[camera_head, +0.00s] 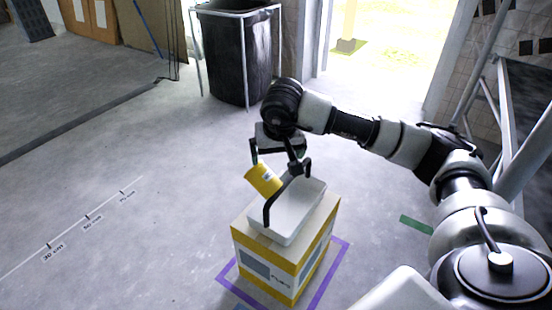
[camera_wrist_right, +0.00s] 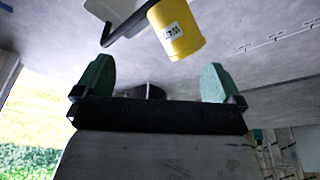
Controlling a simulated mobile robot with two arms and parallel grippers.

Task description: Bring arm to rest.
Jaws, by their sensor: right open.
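My right arm (camera_head: 395,140) reaches in from the right in the head view. My right gripper (camera_head: 277,158) is over the far end of a white tray (camera_head: 290,225) with black handles. In the right wrist view the two green fingertips (camera_wrist_right: 158,85) stand wide apart with nothing between them. A yellow cylinder (camera_head: 263,180) with a small label is tilted at the tray's left side; it also shows in the right wrist view (camera_wrist_right: 177,32), beyond the fingers and apart from them. I cannot tell what supports it. My left gripper is not in view.
The tray rests on a yellow and white box (camera_head: 270,268) inside a purple floor outline (camera_head: 327,272). A dark bin (camera_head: 240,60) in a metal frame stands behind. Metal rails (camera_head: 500,110) rise at the right. The floor at left, with a marked scale (camera_head: 87,217), is clear.

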